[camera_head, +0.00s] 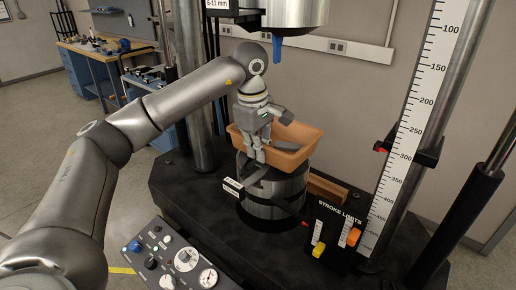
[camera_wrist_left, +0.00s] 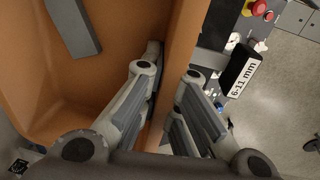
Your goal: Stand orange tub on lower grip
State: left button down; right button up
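The orange tub (camera_head: 311,141) is upright directly over the lower grip (camera_head: 270,208), a dark steel cylinder on the machine's base. The tub hides the grip's top, so I cannot tell if they touch. A grey flat piece lies inside the tub. My left gripper (camera_head: 256,150) is at the tub's near left wall, pointing down. In the left wrist view the orange tub (camera_wrist_left: 115,75) fills the left side. My left gripper (camera_wrist_left: 174,75) has one finger inside and one outside, closed on the wall. My right gripper is not in view.
The upper grip (camera_head: 297,12) with a blue tip hangs above the tub. A steel column (camera_head: 190,80) stands left, and a white scale (camera_head: 412,125) right. A stroke-limits panel (camera_head: 335,232) and a control box (camera_head: 173,262) are in front. A workbench (camera_head: 105,55) stands behind left.

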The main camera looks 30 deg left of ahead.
pick_arm(q)
jog(key=c, duration=0.8)
grip_release()
jog(key=shift+o, duration=0.2)
jog(key=shift+r, duration=0.1)
jog(key=shift+s+r+p, duration=0.1)
jog(key=shift+r+p, duration=1.55)
jog(key=shift+r, duration=0.45)
jog(key=shift+s+f, duration=0.1)
